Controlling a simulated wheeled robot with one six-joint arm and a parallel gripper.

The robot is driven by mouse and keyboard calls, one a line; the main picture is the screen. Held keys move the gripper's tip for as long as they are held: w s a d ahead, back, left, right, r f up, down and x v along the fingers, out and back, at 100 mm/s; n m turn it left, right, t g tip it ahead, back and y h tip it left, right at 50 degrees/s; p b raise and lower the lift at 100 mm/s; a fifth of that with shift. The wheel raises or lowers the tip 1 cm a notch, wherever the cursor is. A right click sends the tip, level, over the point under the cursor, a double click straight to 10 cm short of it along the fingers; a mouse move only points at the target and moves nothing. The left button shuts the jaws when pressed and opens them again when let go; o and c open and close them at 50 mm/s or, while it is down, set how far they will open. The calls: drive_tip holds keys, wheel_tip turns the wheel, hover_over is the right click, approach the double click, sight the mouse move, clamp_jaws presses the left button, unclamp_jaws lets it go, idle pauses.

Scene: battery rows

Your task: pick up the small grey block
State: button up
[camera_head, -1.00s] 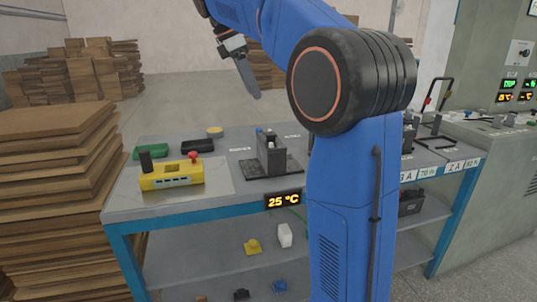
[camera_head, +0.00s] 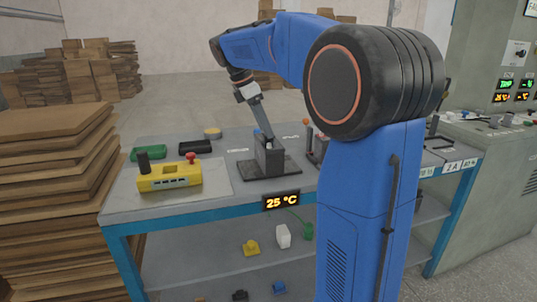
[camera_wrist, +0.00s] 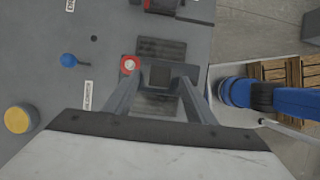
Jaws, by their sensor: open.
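A dark grey upright block (camera_head: 269,158) stands on a flat black base plate (camera_head: 285,168) on the workbench. Small pale and blue parts show at its top. My gripper (camera_head: 264,125) points down just above it, close to its top. In the wrist view, a squarish dark grey top (camera_wrist: 160,76) lies between the two open fingers (camera_wrist: 162,82), with no clear contact. I take this as the small grey block, but its lower part is hidden in that view. Nothing is seen held.
A yellow control box (camera_head: 170,177) with a red button stands at the bench's left, near green (camera_head: 148,153) and black (camera_head: 195,147) trays. A red-topped device (camera_head: 310,145) is to the right. Cardboard stacks (camera_head: 55,160) stand left. A lower shelf holds several small parts.

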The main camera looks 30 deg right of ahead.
drive_tip(key=shift+x, duration=1)
clamp_jaws()
drive_tip(key=shift+r, duration=0.1)
idle(0.6)
